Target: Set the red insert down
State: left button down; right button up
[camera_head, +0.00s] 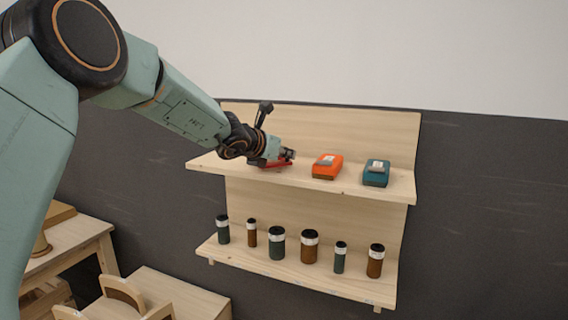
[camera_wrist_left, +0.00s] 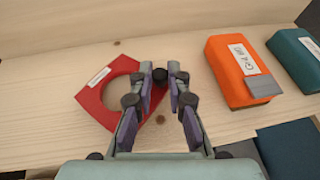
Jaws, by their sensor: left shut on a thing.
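The red insert (camera_wrist_left: 91,93) is a flat red piece with a round opening and a white label. In the left wrist view it lies at or just above the upper wooden shelf, and I cannot tell whether it touches the wood. My left gripper (camera_wrist_left: 160,78) is shut on its right-hand rim. In the head view the red insert (camera_head: 277,164) shows as a thin red strip below my left gripper (camera_head: 289,155), at the left part of the upper shelf (camera_head: 222,164). My right gripper is in neither view.
An orange box (camera_head: 327,166) and a teal box (camera_head: 376,173) stand to the right on the same shelf. Several dark and brown jars (camera_head: 310,246) stand on the lower shelf. A wooden chair (camera_head: 122,292) and tables are at lower left.

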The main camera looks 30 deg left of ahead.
pick_arm(q)
jog(key=shift+d+f, duration=0.15)
jog(key=shift+f, duration=0.25)
jog(key=shift+w+d, duration=0.25)
jog(key=shift+w, duration=0.05)
jog(key=shift+a+f, duration=0.15)
jog(key=c, duration=1.4)
grip_release()
jog(key=shift+s+a, duration=0.15)
jog(key=shift+s, duration=0.1)
jog(key=shift+o, duration=0.5)
jog(key=shift+w+d, duration=0.2)
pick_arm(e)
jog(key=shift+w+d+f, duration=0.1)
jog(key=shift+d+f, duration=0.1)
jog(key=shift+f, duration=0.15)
